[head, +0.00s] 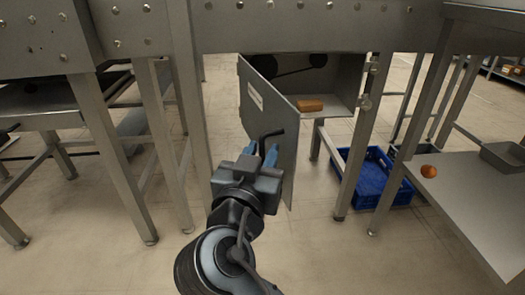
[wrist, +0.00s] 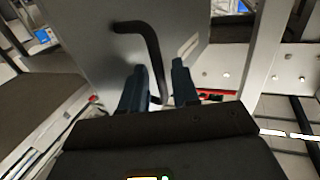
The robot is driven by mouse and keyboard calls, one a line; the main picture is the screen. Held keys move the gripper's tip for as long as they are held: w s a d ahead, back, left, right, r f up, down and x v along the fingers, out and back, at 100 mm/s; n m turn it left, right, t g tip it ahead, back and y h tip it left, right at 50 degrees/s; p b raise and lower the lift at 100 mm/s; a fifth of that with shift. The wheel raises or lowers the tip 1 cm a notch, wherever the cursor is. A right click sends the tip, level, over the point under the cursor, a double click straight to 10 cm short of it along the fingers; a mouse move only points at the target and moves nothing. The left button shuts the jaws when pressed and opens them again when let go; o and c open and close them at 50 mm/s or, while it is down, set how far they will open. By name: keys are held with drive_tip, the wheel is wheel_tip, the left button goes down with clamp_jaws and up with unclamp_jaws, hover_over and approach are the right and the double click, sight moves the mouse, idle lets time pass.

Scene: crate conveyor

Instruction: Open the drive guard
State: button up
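The drive guard (head: 268,120) is a grey hinged door with a pale label, under the conveyor frame. It stands partly open, its right edge swung out toward me. Behind it show a belt on dark pulleys and an orange-brown block (head: 310,105) on the housing floor. A black bent handle (head: 272,134) sits on the door's outer face; it also shows in the wrist view (wrist: 152,45). My gripper (head: 262,153) is at the handle. In the wrist view its blue fingers (wrist: 159,78) stand apart on either side of the handle bar, with gaps visible.
A blue crate (head: 372,180) stands on the floor right of the housing, beyond a frame leg (head: 357,150). A table (head: 470,195) at right carries an orange ball-like item (head: 429,171) and a grey tray (head: 503,157). Conveyor legs (head: 105,150) stand at left. The floor before the door is clear.

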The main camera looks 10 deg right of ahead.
drive_tip(key=p+v, duration=0.1)
drive_tip(key=v, duration=0.6)
idle(0.3)
drive_tip(key=s+d+f+n+g+y, duration=0.1)
drive_tip(key=s+d+f+n+y, duration=0.2)
drive_tip(key=s+f, duration=0.35)
drive_tip(key=s+d+f+n+g+y, duration=0.1)
drive_tip(key=s+d+f+n+y, duration=0.2)
drive_tip(key=f, duration=0.6)
drive_tip(key=s+d+n+y, duration=0.1)
drive_tip(key=s+d+y, duration=0.35)
drive_tip(key=s, duration=1.35)
drive_tip(key=s+d+r+m+h, duration=0.2)
drive_tip(key=s+d+r, duration=0.3)
drive_tip(key=s, duration=0.2)
wheel_tip(320, 180, up, 34)
drive_tip(key=p, duration=3.3)
drive_tip(key=shift+s+t+p, duration=0.25)
drive_tip(key=shift+t+p, duration=0.15)
